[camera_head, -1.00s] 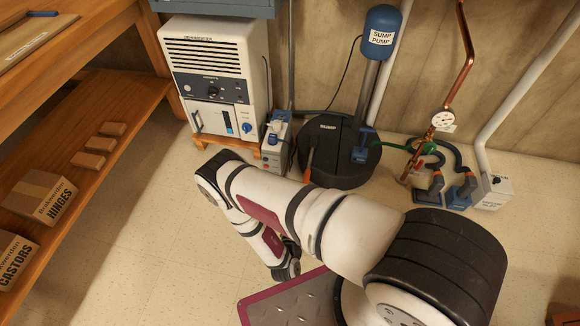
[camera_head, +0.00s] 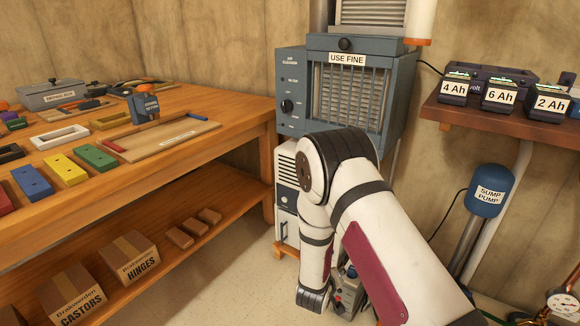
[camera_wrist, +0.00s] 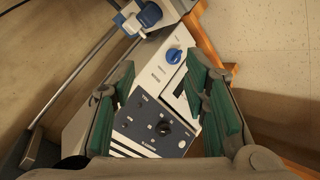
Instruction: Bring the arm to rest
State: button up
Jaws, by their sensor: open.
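In the wrist view my gripper (camera_wrist: 165,95) is open, with its green-padded fingers apart and nothing between them. Beyond the fingers is the front panel of the white dehumidifier (camera_wrist: 150,125), with a dark knob and a blue knob. In the head view my arm rises in front of the dehumidifier (camera_head: 287,190) and folds down at its far end. The gripper itself does not show clearly in the head view. The arm hides part of the dehumidifier.
A wooden workbench (camera_head: 225,112) with coloured blocks stands left, boxes on its lower shelf. A blue-grey cabinet (camera_head: 291,75) labelled "USE FINE" stands behind my arm. A shelf (camera_head: 470,118) with batteries and a sump pump (camera_head: 488,190) are right. Some floor (camera_head: 200,285) is clear.

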jog(key=a+r+m+g+y, duration=0.1)
jog(key=a+r+y, duration=0.1)
jog(key=r, duration=0.6)
jog(key=a+r+m+g+y, duration=0.1)
jog(key=a+r+y, duration=0.1)
jog(key=r, duration=0.6)
jog(key=s+r+g+y, duration=0.2)
jog(key=s+r, duration=0.6)
jog(key=r, duration=0.4)
jog(key=s+d+r+m+g+h, duration=0.1)
jog(key=s+d+r+g, duration=0.2)
jog(key=s, duration=0.9)
jog(key=s+d+r+m, duration=0.1)
jog(key=s+d+r, duration=0.35)
jog(key=s, duration=0.85)
jog(key=s+d+r+m+g+h, duration=0.1)
jog(key=s+d+r+g, duration=0.3)
jog(key=s, duration=0.8)
notch_tip(320, 180, up, 40)
jog(key=a+t+p, duration=0.1)
jog(key=t+p, duration=0.5)
jog(key=p, duration=3.1)
jog(key=shift+w+a+n+p, duration=0.15)
jog(key=shift+a+n+p, duration=0.05)
jog(key=shift+n+p, duration=0.2)
jog(key=shift+f, duration=0.1)
